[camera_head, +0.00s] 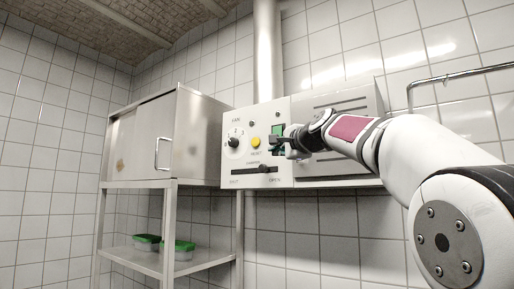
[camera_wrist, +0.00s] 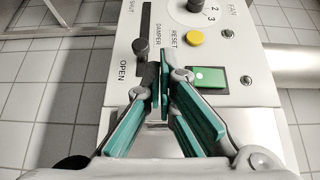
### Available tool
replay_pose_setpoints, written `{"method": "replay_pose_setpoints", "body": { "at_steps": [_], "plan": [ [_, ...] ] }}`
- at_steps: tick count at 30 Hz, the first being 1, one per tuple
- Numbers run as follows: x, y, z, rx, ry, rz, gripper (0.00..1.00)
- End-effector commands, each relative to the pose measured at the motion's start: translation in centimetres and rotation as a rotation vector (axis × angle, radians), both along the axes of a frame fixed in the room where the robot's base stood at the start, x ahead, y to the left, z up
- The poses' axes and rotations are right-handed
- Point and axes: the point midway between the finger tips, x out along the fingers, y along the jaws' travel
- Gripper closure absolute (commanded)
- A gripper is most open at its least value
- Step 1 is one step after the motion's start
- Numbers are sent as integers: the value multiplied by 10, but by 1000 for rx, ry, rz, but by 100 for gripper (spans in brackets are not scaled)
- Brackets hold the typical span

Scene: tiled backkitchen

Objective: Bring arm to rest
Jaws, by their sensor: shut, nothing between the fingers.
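My arm reaches in from the right in the head view, and my gripper (camera_head: 278,142) is at the front of a white control panel (camera_head: 270,103) on the wall. In the wrist view my gripper (camera_wrist: 161,92) is shut and empty, its teal-padded fingers together over the panel face. The fingertips are close to the green switch (camera_wrist: 208,77); I cannot tell whether they touch it. The green switch (camera_head: 278,130) is partly hidden by my gripper in the head view.
The panel carries a fan dial (camera_head: 233,142), a yellow reset button (camera_head: 256,142) and a damper slider (camera_head: 264,169). A steel cabinet (camera_head: 200,135) stands left, above a shelf (camera_head: 205,258) with two green-lidded containers (camera_head: 147,241). A metal rail (camera_head: 460,74) is at right.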

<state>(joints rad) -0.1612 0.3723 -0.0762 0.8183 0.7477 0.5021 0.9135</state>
Motion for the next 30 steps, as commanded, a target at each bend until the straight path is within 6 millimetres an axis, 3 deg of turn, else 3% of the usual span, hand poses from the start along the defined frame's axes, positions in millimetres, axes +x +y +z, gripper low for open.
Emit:
{"method": "replay_pose_setpoints", "body": {
  "at_steps": [9, 15, 25, 30],
  "plan": [
    [-41, 40, -1, -1, 2, 5, 100],
    [-55, 53, 0, -1, 2, 1, 100],
    [-58, 53, -2, -8, 3, -1, 100],
    [-79, 28, -26, -138, 35, -12, 100]
  ]
}}
